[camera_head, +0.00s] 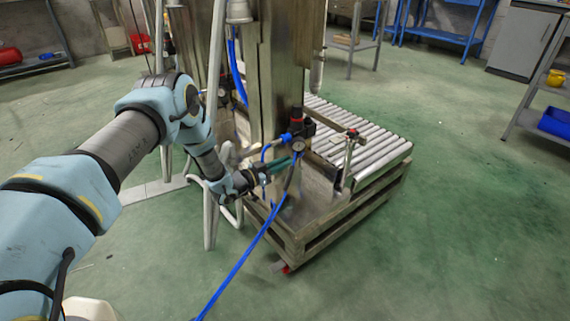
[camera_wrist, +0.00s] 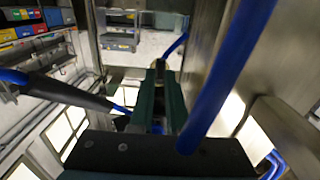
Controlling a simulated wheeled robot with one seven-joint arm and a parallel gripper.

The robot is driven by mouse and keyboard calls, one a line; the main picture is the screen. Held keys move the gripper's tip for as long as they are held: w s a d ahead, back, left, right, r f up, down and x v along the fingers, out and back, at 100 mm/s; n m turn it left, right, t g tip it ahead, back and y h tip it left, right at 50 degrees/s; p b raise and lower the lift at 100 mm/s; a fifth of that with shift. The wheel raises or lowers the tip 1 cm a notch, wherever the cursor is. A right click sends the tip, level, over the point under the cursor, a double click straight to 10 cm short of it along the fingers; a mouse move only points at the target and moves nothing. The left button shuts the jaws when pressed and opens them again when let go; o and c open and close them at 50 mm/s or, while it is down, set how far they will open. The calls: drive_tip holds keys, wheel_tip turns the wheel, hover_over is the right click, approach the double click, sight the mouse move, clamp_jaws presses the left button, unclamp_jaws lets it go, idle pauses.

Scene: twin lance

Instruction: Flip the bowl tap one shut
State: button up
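A filter-regulator assembly (camera_head: 308,128) with a dark body, a red part and a round pressure gauge (camera_head: 298,146) is on the metal column. A blue part (camera_head: 286,137) sits at its left; I cannot tell if it is the bowl tap. My gripper (camera_head: 294,161), with teal fingers, reaches in from the left just below the gauge. In the wrist view the two green fingers (camera_wrist: 160,95) point away, close together with a narrow gap. What is between the tips is too small and dark to tell. The tap lever is not clearly visible.
A blue hose (camera_head: 243,258) runs from the unit to the floor, and blue hose (camera_wrist: 225,80) crosses close by my fingers. A post with a small red-handled valve (camera_head: 351,140) stands right, before the roller conveyor (camera_head: 365,135). Green floor (camera_head: 470,220) is clear at right.

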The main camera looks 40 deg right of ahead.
drive_tip(key=o, duration=0.4)
drive_tip(key=shift+a, duration=0.1)
drive_tip(key=a, duration=0.7)
drive_tip(key=a+p, duration=0.1)
drive_tip(key=a, duration=0.2)
drive_tip(key=shift+w+a, duration=0.3)
drive_tip(key=shift+w, duration=0.1)
